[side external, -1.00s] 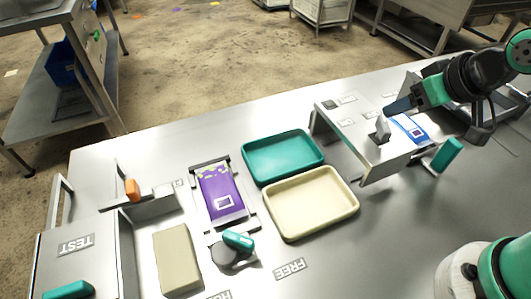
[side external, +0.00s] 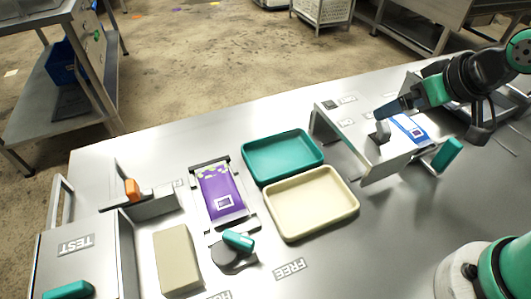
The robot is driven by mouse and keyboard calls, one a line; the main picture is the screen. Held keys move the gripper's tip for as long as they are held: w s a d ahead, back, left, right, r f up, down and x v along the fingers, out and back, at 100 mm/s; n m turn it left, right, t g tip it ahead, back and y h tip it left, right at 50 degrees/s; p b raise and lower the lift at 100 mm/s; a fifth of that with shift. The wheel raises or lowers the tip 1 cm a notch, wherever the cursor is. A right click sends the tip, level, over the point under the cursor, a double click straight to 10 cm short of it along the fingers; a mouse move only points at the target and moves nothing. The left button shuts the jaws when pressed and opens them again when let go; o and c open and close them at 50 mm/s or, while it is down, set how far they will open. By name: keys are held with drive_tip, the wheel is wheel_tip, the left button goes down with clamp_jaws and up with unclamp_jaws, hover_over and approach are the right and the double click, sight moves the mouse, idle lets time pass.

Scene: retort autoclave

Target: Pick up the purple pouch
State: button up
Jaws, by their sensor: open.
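The purple pouch (side external: 221,190) lies flat in a metal holder (side external: 250,222) on the bench, left of the two trays, with a white square outline on it. A teal-handled dark round piece (side external: 238,240) sits at the holder's near end. My gripper (side external: 378,113) is at the upper right, over the metal stand (side external: 352,148), far to the right of the pouch. It is open, with nothing visible between its fingers. The fingers overlap in this view. A small grey upright piece (side external: 382,130) stands just below the fingertips; I cannot tell whether they touch.
A teal tray (side external: 247,163) and a cream tray (side external: 271,222), both empty, lie between the pouch and the stand. A blue-and-white pouch (side external: 408,126) is at the stand's right. A beige block (side external: 177,260) and a metal box marked TEST (side external: 80,246) stand at the left.

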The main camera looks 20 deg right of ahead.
drive_tip(key=w+a+r+n+g+y, duration=0.1)
drive_tip(key=w+a+n, duration=0.1)
drive_tip(key=a+n, duration=0.3)
drive_tip(key=w+a+r+n+g, duration=0.1)
drive_tip(key=w+a+n, duration=0.15)
drive_tip(key=n, duration=0.35)
drive_tip(key=n+g, duration=0.5)
drive_tip(key=n, duration=1.9)
hover_over(218, 186)
drive_tip(key=shift+h, duration=0.4)
drive_tip(key=f, duration=0.8)
drive_tip(key=shift+d, duration=0.3)
drive_tip(key=shift+n, duration=0.5)
drive_tip(key=f, duration=0.5)
drive_tip(key=shift+a, duration=0.3)
drive_tip(key=shift+f, duration=0.55)
drive_tip(key=shift+c, duration=0.2)
drive_tip(key=c, duration=1.1)
